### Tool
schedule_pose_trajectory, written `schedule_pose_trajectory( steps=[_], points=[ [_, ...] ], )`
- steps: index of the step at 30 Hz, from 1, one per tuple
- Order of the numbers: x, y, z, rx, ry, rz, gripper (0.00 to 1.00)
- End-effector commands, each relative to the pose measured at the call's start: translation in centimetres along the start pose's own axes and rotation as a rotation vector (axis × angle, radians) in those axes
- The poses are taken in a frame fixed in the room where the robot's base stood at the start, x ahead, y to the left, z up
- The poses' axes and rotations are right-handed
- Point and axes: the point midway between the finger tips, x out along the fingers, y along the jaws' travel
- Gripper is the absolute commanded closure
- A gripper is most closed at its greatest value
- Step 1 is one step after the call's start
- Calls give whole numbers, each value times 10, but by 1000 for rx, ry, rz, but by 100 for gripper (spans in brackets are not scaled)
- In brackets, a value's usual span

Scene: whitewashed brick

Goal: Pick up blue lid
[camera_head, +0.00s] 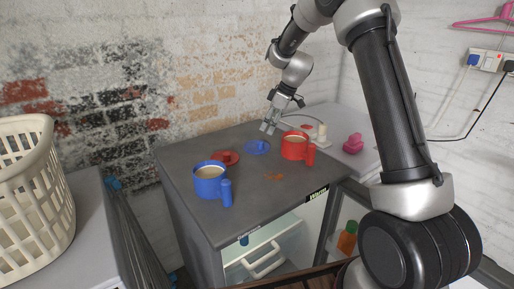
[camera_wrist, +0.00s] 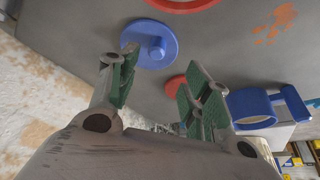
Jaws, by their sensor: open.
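The blue lid (camera_head: 257,147) is a flat disc with a raised knob, lying on the dark grey top of a cabinet, between the red lid and the red mug. The wrist view shows the lid (camera_wrist: 168,38) just beyond my fingertips, knob facing up. My gripper (camera_head: 268,128) is open and empty, above the cabinet top and just behind the blue lid in the head view. In the wrist view my gripper (camera_wrist: 160,66) has its green-padded fingers spread, the left fingertip overlapping the lid's edge in the picture. I cannot tell the exact height gap.
The red mug (camera_head: 293,147) stands close right of the blue lid. The red lid (camera_head: 226,158) lies to its left, with the blue mug (camera_head: 208,182) nearer the front. An orange stain (camera_head: 273,177) marks bare cabinet top (camera_head: 250,205). A brick wall (camera_head: 190,70) rises behind.

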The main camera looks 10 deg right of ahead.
Motion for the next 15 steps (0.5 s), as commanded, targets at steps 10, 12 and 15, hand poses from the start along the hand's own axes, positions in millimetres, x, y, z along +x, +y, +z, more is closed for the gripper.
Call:
schedule_pose_trajectory(
  steps=[10,12,15],
  points=[
    [42,5,-2,-23,3,-7,51],
    [48,5,-2,-22,3,-7,51],
    [63,5,-3,-22,2,-9,51]
  ],
)
